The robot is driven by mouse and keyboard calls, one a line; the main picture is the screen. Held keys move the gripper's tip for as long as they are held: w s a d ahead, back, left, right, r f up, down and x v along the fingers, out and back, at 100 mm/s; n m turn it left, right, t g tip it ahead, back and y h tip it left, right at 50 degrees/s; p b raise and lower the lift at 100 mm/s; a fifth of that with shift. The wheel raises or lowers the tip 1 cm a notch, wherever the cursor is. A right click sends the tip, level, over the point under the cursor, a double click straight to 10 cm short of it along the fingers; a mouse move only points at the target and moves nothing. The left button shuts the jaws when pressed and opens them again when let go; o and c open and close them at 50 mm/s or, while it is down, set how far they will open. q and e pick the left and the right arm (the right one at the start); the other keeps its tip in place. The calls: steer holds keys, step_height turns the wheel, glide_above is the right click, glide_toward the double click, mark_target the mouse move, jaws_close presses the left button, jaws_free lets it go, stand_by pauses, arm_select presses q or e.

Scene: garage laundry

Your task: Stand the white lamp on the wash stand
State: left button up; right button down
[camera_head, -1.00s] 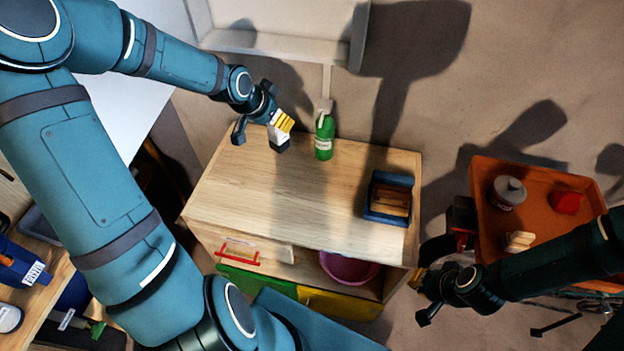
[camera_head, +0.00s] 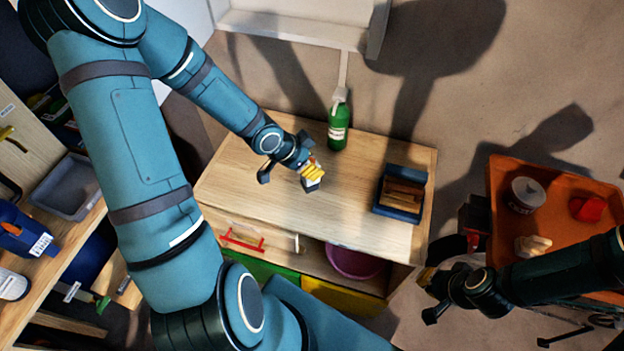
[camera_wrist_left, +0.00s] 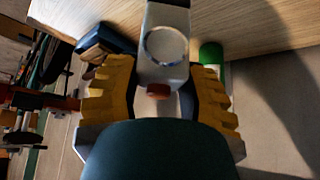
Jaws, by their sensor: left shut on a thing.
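The wash stand (camera_head: 250,203) is a wooden cabinet with a pale top, seen from above in the head view. My left gripper (camera_head: 312,173) is over the middle of that top, its yellow fingers shut on the white lamp (camera_head: 311,187). Only a small pale part of the lamp shows there. In the left wrist view, the lamp (camera_wrist_left: 166,72) is a pale block with a round ring and a reddish knob, between the yellow fingers. I cannot tell whether it touches the top. My right gripper (camera_head: 430,292) is at the right of the stand, its opening unclear.
A green bottle (camera_head: 338,132) stands at the back edge of the top. A blue tray (camera_head: 385,206) with brown items is at its right. A pink basin (camera_head: 352,262) sits on the shelf below. An orange cart (camera_head: 505,190) stands at the right. The top's left part is clear.

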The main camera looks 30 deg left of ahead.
arm_select(q)
step_height(320, 180, down, 6)
steer(key=b, duration=0.2)
steer(key=shift+r+b, duration=0.2)
steer(key=shift+b, duration=0.15)
steer(key=shift+f, duration=0.2)
steer(key=shift+f, duration=0.1)
steer(key=o, duration=1.2)
